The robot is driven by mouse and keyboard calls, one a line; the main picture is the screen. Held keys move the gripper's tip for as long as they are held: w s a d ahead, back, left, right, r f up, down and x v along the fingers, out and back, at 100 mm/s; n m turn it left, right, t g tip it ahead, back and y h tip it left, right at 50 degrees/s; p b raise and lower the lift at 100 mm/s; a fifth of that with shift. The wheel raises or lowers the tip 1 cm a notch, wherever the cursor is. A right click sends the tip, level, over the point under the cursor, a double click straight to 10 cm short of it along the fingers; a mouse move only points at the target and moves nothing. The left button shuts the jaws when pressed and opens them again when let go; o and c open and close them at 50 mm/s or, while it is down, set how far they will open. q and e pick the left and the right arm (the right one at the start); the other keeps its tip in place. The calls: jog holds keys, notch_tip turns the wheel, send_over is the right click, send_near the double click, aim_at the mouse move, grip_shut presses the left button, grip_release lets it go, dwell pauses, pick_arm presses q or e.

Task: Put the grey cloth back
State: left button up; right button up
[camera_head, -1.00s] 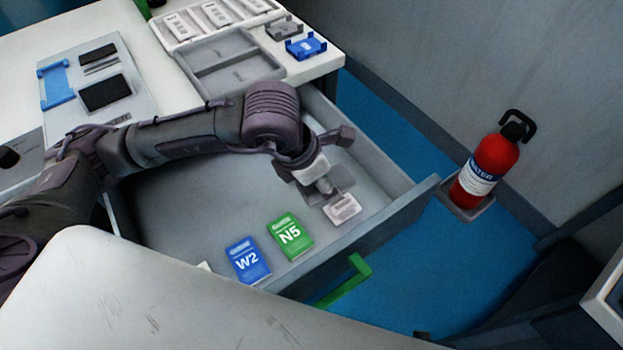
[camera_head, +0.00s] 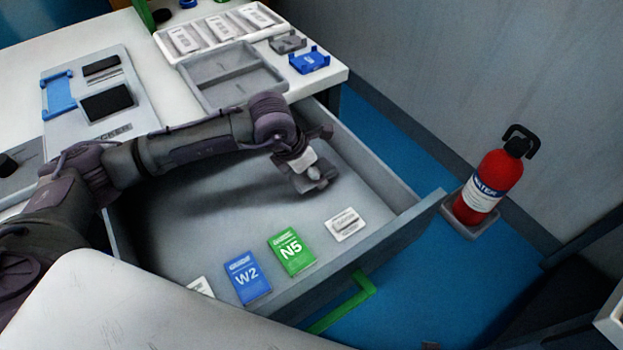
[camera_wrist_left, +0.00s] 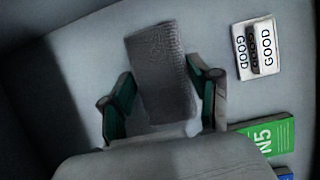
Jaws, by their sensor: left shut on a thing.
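The grey cloth (camera_wrist_left: 160,70) is a flat, textured grey piece between the two green-padded fingers of my left gripper (camera_wrist_left: 162,100) in the left wrist view. The gripper is shut on it. In the head view my left gripper (camera_head: 313,180) hangs inside the open grey drawer (camera_head: 190,235), with a small grey edge of the cloth at its tip. I cannot tell whether the cloth touches the drawer floor. My right gripper is not in view.
A white GOOD packet (camera_head: 346,224), a green N5 packet (camera_head: 291,251) and a blue W2 packet (camera_head: 247,277) lie along the drawer's front. A grey two-part tray (camera_head: 232,78) stands on the white counter above. A red extinguisher (camera_head: 490,182) stands on the right.

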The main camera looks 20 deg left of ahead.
pick_arm(q)
notch_tip(320, 180, down, 3)
jog(key=shift+f, duration=0.15)
jog(key=o, duration=1)
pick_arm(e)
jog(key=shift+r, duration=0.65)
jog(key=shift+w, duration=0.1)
pick_arm(q)
jog(key=shift+s+r, duration=0.1)
jog(key=shift+r, duration=0.25)
jog(key=p+v, duration=0.1)
jog(key=v, duration=1)
jog(key=shift+r, duration=0.2)
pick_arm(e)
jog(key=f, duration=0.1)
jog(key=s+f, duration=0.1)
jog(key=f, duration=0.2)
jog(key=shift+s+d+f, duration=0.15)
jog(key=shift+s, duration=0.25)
pick_arm(q)
jog(key=shift+a, duration=0.1)
